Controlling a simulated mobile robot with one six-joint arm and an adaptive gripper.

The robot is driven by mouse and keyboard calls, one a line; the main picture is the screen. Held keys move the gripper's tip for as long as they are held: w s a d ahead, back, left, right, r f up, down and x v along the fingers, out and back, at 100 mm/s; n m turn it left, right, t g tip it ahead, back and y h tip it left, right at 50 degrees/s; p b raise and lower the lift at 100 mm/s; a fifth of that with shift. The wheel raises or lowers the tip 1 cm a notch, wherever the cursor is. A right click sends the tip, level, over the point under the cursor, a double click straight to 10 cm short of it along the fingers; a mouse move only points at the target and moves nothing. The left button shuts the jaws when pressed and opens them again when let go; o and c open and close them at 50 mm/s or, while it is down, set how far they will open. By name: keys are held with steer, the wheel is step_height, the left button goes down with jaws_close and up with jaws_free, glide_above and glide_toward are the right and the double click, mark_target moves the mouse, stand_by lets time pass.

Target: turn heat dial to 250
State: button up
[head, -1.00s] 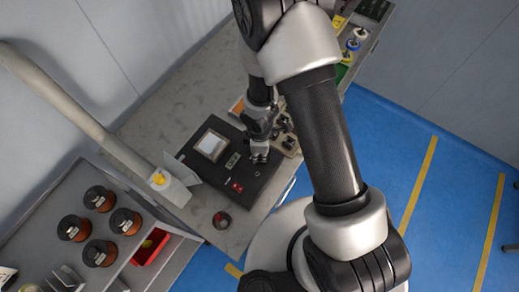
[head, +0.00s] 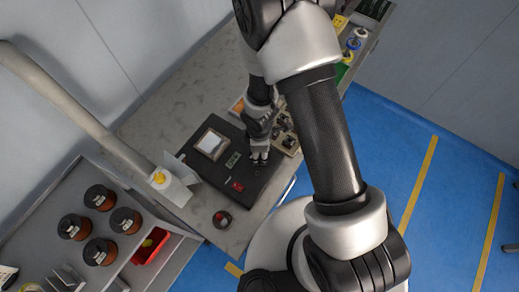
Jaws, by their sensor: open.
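A dark control box (head: 205,168) lies on the grey workbench, with a pale square screen (head: 212,144), a small green display (head: 233,159) and a red switch (head: 238,187) on its face. My gripper (head: 259,159) is low over the right part of the box, right of the green display. Its fingers point down at the panel and it is open. The heat dial cannot be made out; it may be hidden under or beside the fingers. Whether the fingers touch the panel I cannot tell.
Small fittings on a beige block (head: 285,135) stand close right of my gripper. A dark round spool (head: 222,219) sits near the bench's front edge. Brown jars (head: 100,251) and a red bin (head: 151,246) are on the lower-left shelf. Bare bench (head: 165,115) lies behind the box.

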steer(key=shift+w+r, duration=0.1)
steer(key=shift+r, duration=0.85)
step_height(320, 180, up, 10)
steer(key=shift+s, duration=0.4)
steer(key=s+d+r+m+t+b, duration=0.1)
steer(key=d+r+m+b, duration=0.15)
steer(key=r+m, duration=0.35)
steer(key=s+d+r+m+t+b, duration=0.1)
steer(key=s+d+r+m+b, duration=0.2)
steer(key=r, duration=0.5)
steer(key=s+d+r+m+t+b, duration=0.1)
steer(key=s+d+r+m+t, duration=0.1)
steer(key=s+d+r+m, duration=0.3)
steer(key=s+m, duration=0.3)
steer(key=shift+s+d+r, duration=0.25)
steer(key=shift+s+r, duration=0.05)
steer(key=shift+s, duration=0.1)
